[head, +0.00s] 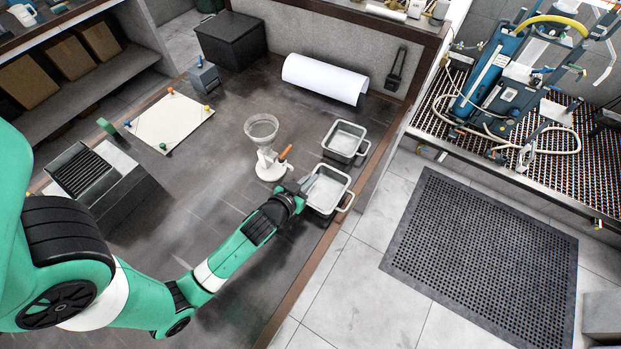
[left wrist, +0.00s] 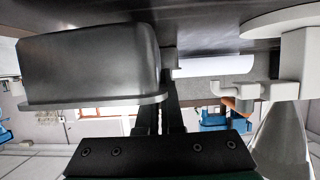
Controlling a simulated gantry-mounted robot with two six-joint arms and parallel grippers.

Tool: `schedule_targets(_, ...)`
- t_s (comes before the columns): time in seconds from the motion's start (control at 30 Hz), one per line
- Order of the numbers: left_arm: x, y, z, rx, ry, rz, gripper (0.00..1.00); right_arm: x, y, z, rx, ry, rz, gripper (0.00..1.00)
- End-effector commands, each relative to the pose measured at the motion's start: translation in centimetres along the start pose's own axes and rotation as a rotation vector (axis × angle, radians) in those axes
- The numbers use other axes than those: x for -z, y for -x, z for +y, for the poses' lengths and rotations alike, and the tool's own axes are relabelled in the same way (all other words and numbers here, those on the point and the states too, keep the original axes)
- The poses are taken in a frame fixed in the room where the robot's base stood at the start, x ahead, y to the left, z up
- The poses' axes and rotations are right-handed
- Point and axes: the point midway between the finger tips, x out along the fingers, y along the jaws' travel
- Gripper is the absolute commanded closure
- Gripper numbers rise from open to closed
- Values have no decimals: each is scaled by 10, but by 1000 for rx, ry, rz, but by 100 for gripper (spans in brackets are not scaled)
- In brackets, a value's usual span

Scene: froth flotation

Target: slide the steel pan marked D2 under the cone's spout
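Two steel pans stand on the dark bench right of the cone: a nearer pan (head: 327,187) and a farther pan (head: 345,140). No D2 marking is readable on either. The clear cone (head: 262,127) sits upright in a white stand (head: 270,166) with an orange handle; its spout is hidden in the head view. My left gripper (head: 303,187) is at the nearer pan's cone-side edge. In the left wrist view its dark fingers (left wrist: 163,105) are close together beside a pan (left wrist: 90,62); whether they hold its edge or handle is unclear. My right gripper is not visible.
A white paper roll (head: 325,79) and a black box (head: 231,40) lie at the back. A white sheet with colored pegs (head: 169,121) and a ridged dark box (head: 92,180) are left. The bench edge (head: 312,268) runs close right of the pans.

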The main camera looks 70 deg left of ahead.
Motion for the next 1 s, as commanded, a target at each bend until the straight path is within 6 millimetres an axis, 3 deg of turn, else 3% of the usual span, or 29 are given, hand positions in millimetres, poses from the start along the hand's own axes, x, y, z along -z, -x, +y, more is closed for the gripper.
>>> schedule_targets(0.63,-11,-5,0,0,0,1,100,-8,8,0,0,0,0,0)
schedule_targets(0.7,-10,-4,0,0,0,1,84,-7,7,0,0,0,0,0)
schedule_targets(0.83,-10,-4,0,0,0,0,62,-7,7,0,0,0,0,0)
schedule_targets(1.0,-10,-4,0,0,0,0,62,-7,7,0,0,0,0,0)
